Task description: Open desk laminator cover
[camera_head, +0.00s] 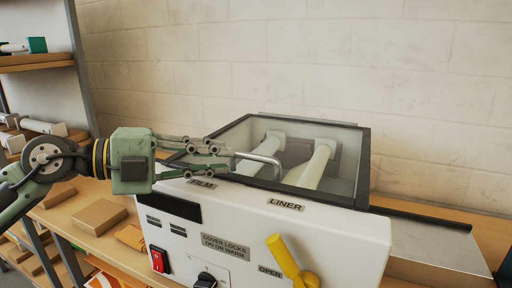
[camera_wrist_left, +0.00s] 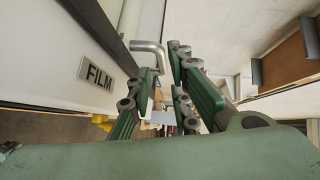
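The white desk laminator (camera_head: 340,240) stands on a wooden bench. Its clear, dark-framed cover (camera_head: 364,165) lies closed over pale rollers (camera_head: 316,168). A bent metal handle (camera_head: 262,157) is on the cover and also shows in the left wrist view (camera_wrist_left: 148,46). My left gripper (camera_head: 226,160) comes in from the left, its fingers apart near the handle's left end. In the left wrist view, the handle's bent end shows between the fingertips (camera_wrist_left: 160,68); I cannot tell if they touch it. My right gripper is out of view.
A yellow lever (camera_head: 286,259) is on the front beside an OPEN label. A red switch (camera_head: 160,260) and black knob (camera_head: 205,281) are there too. A cardboard box (camera_head: 98,216) sits left on the bench. Shelves (camera_head: 36,62) stand left; a block wall (camera_head: 330,60) is behind.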

